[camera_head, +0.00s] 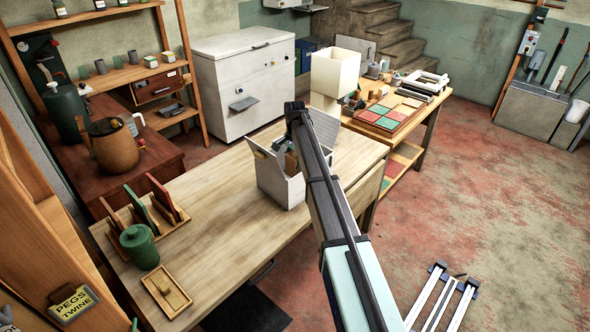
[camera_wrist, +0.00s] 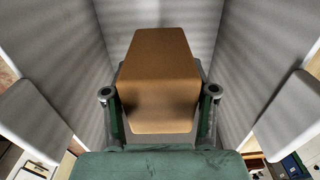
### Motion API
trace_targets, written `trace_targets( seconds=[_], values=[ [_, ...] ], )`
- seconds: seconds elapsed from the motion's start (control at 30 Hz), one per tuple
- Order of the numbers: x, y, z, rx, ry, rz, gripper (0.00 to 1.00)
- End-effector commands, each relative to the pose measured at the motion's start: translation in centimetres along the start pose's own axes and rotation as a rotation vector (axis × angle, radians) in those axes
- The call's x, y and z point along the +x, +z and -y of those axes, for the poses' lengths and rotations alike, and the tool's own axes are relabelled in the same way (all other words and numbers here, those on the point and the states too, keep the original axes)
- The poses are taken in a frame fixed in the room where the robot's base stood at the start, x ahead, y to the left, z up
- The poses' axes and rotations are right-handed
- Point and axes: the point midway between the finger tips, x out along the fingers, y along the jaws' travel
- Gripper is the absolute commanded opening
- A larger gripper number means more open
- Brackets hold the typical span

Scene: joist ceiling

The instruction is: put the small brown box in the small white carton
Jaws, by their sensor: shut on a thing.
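The small white carton (camera_head: 270,178) stands upright on the near wooden table with its flaps open. My gripper (camera_head: 291,150) is over the carton's opening and partly hides it in the head view. In the wrist view my gripper (camera_wrist: 160,108) is shut on the small brown box (camera_wrist: 158,75), with one finger on each side. The carton's pale inner walls (camera_wrist: 75,50) surround the box in the wrist view. The box is at or inside the carton's mouth; whether it touches the carton's floor I cannot tell.
A rack with upright boards (camera_head: 150,208), a green jar (camera_head: 139,245) and a small wooden tray (camera_head: 166,291) stand at the table's left. A lamp (camera_head: 335,75) and a colored tile board (camera_head: 388,115) are behind the carton. Bare tabletop (camera_head: 215,215) lies left of the carton.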

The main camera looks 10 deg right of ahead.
Motion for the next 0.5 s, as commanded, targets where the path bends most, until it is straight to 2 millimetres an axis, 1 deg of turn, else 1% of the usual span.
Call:
trace_targets(
  seconds=[0.17,0.27,0.4,0.5],
  values=[
    [0.8,0.0,0.0,0.0,0.0,0.0,0.13],
    [1.8,0.0,0.0,0.0,0.0,0.0,0.13],
    [3.7,0.0,0.0,0.0,0.0,0.0,0.13],
    [4.6,0.0,0.0,0.0,0.0,0.0,0.13]
  ],
)
